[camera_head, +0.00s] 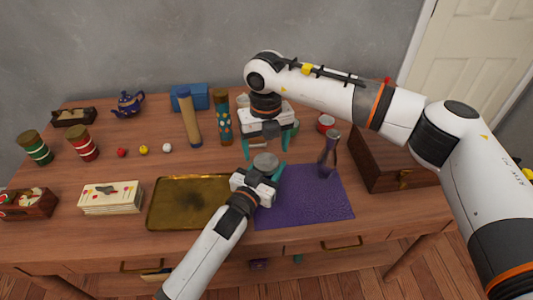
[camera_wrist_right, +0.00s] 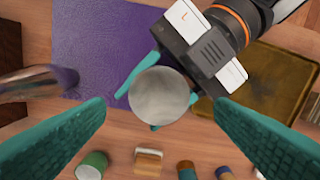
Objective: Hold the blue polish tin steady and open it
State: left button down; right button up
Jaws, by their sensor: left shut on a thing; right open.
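The polish tin (camera_head: 266,161) shows as a round, plain grey top in the head view, above the table between the brass tray and the purple cloth. Its blue side is hidden. In the right wrist view the grey top (camera_wrist_right: 160,95) is centred. My left gripper (camera_head: 262,168) is shut on the tin, with teal fingers beside it; its body also shows in the wrist view (camera_wrist_right: 200,45). My right gripper (camera_head: 270,139) is behind and above the tin in the head view. It is open, its fingers spread either side of the tin in the wrist view, apart from it.
A purple cloth (camera_head: 305,205) with a shiny vase (camera_head: 329,158) lies right of the tin. A brass tray (camera_head: 185,205) lies left. A wooden box (camera_head: 385,160) stands at the right. Tall tubes (camera_head: 188,118) and a red tin (camera_head: 325,122) stand behind.

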aim_at(266, 161)
notch_tip(266, 161, up, 2)
jog(key=m, duration=0.3)
jog(key=shift+c, duration=0.3)
jog(key=m, duration=0.1)
jog(key=r+m, duration=0.1)
jog(key=m, duration=0.1)
jog(key=shift+r, duration=0.25)
jog(key=shift+m, duration=0.3)
jog(key=shift+f, duration=3.9)
jog(key=c, duration=1)
jog(key=n, duration=0.6)
jog(key=shift+n, duration=0.3)
jog(key=o, duration=1.1)
